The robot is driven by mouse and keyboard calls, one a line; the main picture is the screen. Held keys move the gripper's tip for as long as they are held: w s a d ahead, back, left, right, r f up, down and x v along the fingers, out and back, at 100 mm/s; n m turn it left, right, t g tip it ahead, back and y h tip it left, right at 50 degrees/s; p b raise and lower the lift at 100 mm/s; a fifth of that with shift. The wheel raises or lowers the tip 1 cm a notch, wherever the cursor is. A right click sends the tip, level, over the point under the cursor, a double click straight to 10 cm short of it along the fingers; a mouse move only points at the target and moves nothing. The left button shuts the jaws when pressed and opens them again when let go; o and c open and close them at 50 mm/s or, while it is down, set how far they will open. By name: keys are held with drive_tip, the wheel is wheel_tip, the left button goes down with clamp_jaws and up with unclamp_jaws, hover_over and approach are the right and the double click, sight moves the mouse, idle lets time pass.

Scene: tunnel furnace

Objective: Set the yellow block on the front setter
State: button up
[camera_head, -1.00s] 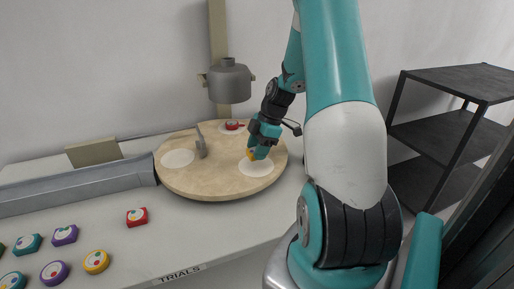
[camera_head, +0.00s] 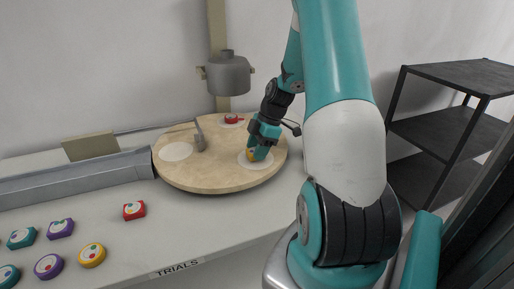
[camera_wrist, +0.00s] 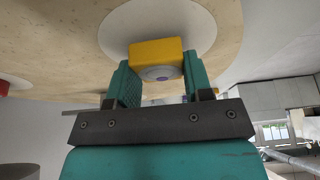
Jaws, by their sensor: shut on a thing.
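The yellow block (camera_wrist: 154,50) has a pale round mark and sits between the fingers of my gripper (camera_wrist: 160,82) in the wrist view. My gripper (camera_head: 257,153) is shut on it. In the head view a bit of the yellow block (camera_head: 249,155) shows beside the fingers, over the front setter (camera_head: 259,165), a white disc on the round tan turntable (camera_head: 205,182). The front setter also shows behind the block in the wrist view (camera_wrist: 118,36). Whether the block touches the disc, I cannot tell.
Another white disc (camera_head: 175,152) lies bare on the left. A red piece (camera_head: 232,118) is on the back disc. A grey upright part (camera_head: 200,140) stands mid-turntable. A grey pot (camera_head: 228,76) hangs behind. Several coloured pieces, including a red block (camera_head: 134,210), lie at the front left.

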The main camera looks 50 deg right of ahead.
drive_tip(key=shift+f+b, duration=0.3)
drive_tip(key=shift+f, duration=0.05)
idle(0.4)
drive_tip(key=o, duration=1)
drive_tip(key=v, duration=1.7)
drive_tip(key=shift+s+d+r, duration=0.15)
